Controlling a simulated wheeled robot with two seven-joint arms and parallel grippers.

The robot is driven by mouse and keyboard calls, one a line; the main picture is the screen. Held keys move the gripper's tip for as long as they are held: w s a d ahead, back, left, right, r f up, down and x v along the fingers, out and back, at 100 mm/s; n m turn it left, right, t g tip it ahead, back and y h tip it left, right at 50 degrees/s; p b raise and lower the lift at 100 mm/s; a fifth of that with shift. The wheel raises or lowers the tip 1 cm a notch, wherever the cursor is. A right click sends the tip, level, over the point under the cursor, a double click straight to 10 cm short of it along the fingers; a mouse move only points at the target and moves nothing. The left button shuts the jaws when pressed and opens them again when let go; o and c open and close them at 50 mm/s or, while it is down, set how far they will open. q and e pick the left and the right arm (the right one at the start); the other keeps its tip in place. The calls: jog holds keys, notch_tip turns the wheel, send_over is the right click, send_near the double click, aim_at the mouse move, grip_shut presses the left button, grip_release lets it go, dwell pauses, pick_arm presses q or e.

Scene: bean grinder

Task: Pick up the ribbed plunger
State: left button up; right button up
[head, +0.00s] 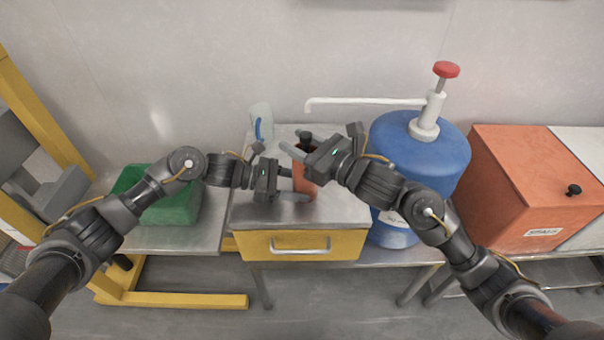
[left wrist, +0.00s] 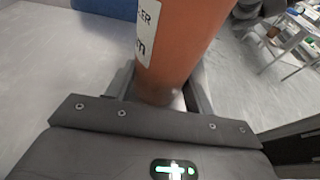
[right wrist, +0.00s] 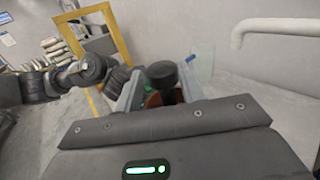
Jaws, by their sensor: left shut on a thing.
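An orange cylinder (head: 304,186) with a white label stands at the middle of the metal-topped cabinet. My left gripper (head: 280,176) is shut on it from the left side. The orange cylinder (left wrist: 180,40) lies between both fingers in the left wrist view, its label partly cut off. A dark, round-topped piece (head: 305,139), likely the plunger, shows at the cylinder's top; its ribs cannot be made out. My right gripper (head: 320,145) is beside it, from the right. In the right wrist view, the dark piece (right wrist: 162,75) shows between the spread fingers; contact cannot be told.
A blue water bottle (head: 400,150) with a white spout and red-topped pump stands close on the right. An orange box (head: 525,180) is farther right. A green bin (head: 175,205) is at left. A clear jug (head: 261,118) with a blue handle stands behind the cylinder.

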jog(key=shift+w+a, duration=0.35)
jog(key=shift+a, duration=0.1)
jog(key=shift+d, duration=0.1)
grip_shut()
jog(key=shift+s, duration=0.1)
notch_tip(320, 180, up, 18)
dwell(0.4)
pick_arm(q)
jog(key=o, duration=0.9)
jog(key=shift+c, duration=0.2)
